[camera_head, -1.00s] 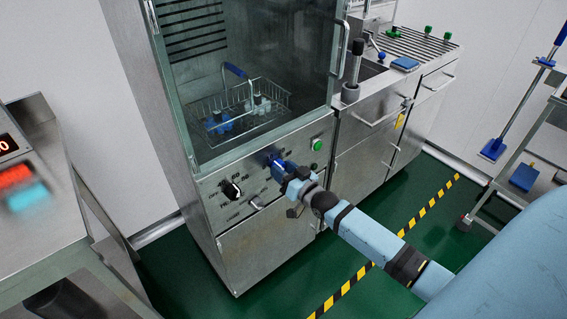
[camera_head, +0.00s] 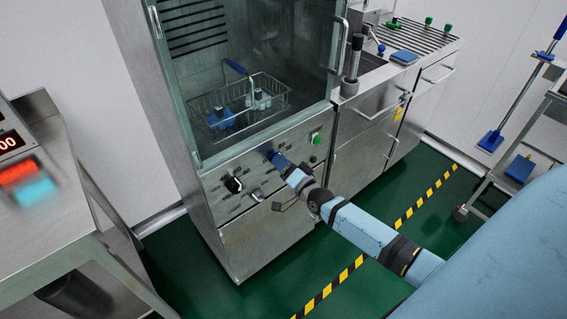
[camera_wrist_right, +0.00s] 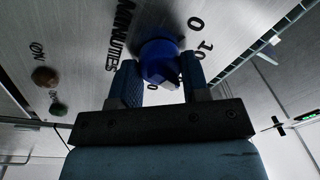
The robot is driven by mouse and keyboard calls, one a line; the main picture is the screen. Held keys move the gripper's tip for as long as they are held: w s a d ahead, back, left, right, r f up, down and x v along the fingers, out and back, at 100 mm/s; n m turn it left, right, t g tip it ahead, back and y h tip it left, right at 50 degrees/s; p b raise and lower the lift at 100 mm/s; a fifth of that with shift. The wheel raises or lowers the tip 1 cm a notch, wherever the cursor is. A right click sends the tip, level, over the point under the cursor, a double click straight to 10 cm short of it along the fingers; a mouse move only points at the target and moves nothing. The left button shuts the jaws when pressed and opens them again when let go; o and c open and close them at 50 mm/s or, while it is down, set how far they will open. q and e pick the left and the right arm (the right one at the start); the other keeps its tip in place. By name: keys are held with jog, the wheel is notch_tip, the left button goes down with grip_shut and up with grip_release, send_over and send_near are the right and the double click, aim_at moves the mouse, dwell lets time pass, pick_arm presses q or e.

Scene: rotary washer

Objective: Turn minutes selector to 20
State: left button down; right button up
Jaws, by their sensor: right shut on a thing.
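The minutes selector is a blue knob (camera_head: 271,154) on the washer's metal front panel. In the right wrist view the knob (camera_wrist_right: 159,58) shows close up beside the word MINUTES and the numerals 0 and 10; another numeral is partly hidden below it. My right gripper (camera_head: 279,161) reaches the knob from the lower right. In the wrist view its two fingers (camera_wrist_right: 161,78) stand on either side of the knob and are shut on it. The knob's exact pointer setting cannot be read. My left gripper is not in view.
A black selector (camera_head: 233,185) and a metal handle (camera_head: 257,196) sit left of the blue knob. A green button (camera_head: 316,138) is to its right. Above is the glass washer chamber with a wire basket (camera_head: 213,130) inside. A metal cart (camera_head: 60,215) stands at left.

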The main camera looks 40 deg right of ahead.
dwell(0.3)
jog(key=o, duration=0.9)
jog(key=shift+s, duration=0.1)
jog(key=s, duration=0.9)
jog(key=s+d+f, duration=0.1)
jog(key=s, duration=0.3)
jog(key=shift+s+f+p, duration=0.1)
jog(key=shift+s+p, duration=0.2)
